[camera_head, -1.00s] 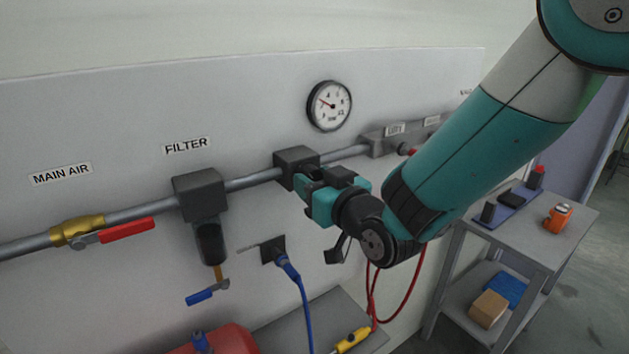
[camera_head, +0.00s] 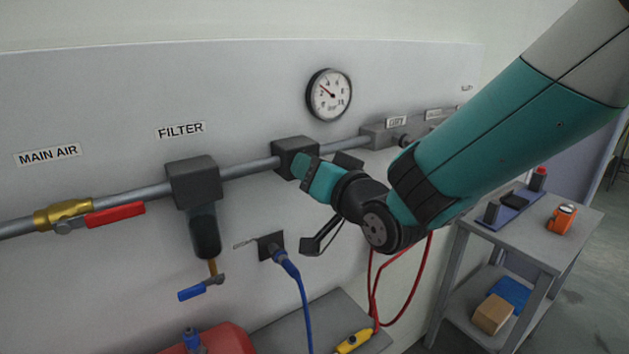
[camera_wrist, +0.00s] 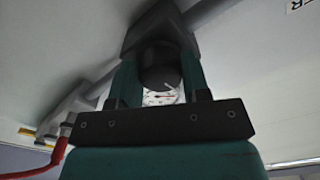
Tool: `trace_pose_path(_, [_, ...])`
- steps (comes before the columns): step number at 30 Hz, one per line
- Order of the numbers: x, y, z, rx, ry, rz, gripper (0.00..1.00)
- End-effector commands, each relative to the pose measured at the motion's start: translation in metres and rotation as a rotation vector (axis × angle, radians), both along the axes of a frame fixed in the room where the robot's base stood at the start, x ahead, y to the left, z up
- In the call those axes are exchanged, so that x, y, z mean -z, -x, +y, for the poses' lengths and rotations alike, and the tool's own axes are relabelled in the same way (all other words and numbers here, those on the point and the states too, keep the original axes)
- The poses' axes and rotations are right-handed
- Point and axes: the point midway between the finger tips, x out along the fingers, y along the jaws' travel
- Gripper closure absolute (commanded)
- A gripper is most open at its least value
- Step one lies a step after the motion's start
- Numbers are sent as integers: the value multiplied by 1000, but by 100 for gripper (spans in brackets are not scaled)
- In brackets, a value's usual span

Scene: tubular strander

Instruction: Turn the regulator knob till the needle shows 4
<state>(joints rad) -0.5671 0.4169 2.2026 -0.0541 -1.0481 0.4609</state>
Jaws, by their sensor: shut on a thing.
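The regulator (camera_head: 296,155) is a dark block on the grey pipe, mid panel. Its round black knob (camera_wrist: 159,64) with a pale mark shows in the wrist view, between the two teal fingers. My gripper (camera_head: 304,171) is shut on the knob; in the head view it covers the knob. The pressure gauge (camera_head: 329,95) is a white dial with a black rim above the regulator. Its red needle points to the upper left; it seems short of the 4, but the small numerals are hard to read. Part of the dial also shows between the fingers in the wrist view (camera_wrist: 158,99).
Left along the pipe are the filter (camera_head: 194,182) and a red-handled main air valve (camera_head: 115,214). A blue hose (camera_head: 303,310) hangs below the regulator, and red hoses (camera_head: 404,295) hang under my arm. A grey cart (camera_head: 545,245) stands at right.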

Motion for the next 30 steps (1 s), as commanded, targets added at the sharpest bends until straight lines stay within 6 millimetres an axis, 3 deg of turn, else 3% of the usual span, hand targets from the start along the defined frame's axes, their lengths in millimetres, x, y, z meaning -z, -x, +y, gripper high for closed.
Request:
trace_pose_path(10, [0,0,0,1,-108,70,81])
trace_pose_path(25, [-1,0,0,1,-121,81,81])
trace_pose_path(26, [-1,0,0,1,-121,81,50])
trace_pose_path(28, [-1,0,0,1,-121,81,34])
trace_pose_path(30, [-1,0,0,1,-121,81,32])
